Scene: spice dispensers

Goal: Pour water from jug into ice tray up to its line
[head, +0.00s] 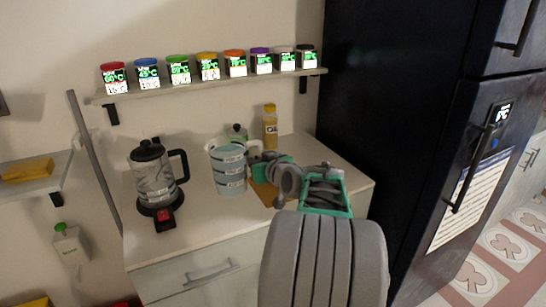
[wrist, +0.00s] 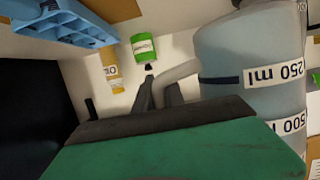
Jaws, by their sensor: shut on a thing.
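The jug (head: 229,172) is a pale blue-grey measuring jug with white bands, upright over the counter in the head view. It also shows large at the right of the wrist view (wrist: 225,50), with a 250 ml mark; its inside and any water level cannot be made out. My gripper (head: 258,162) is at the jug's right side, shut on its handle (wrist: 180,72). The fingers also show in the wrist view (wrist: 160,95). The blue ice tray (wrist: 70,27) is at the upper left of the wrist view, apart from the jug; my arm seems to hide it in the head view.
A black-lidded kettle (head: 153,180) stands left of the jug. An oil bottle (head: 270,127) and a green-labelled container (head: 237,132) stand behind. A shelf (head: 215,86) of several spice dispensers hangs above. A dark fridge (head: 400,110) bounds the right. An orange-brown board (head: 264,192) lies near my gripper.

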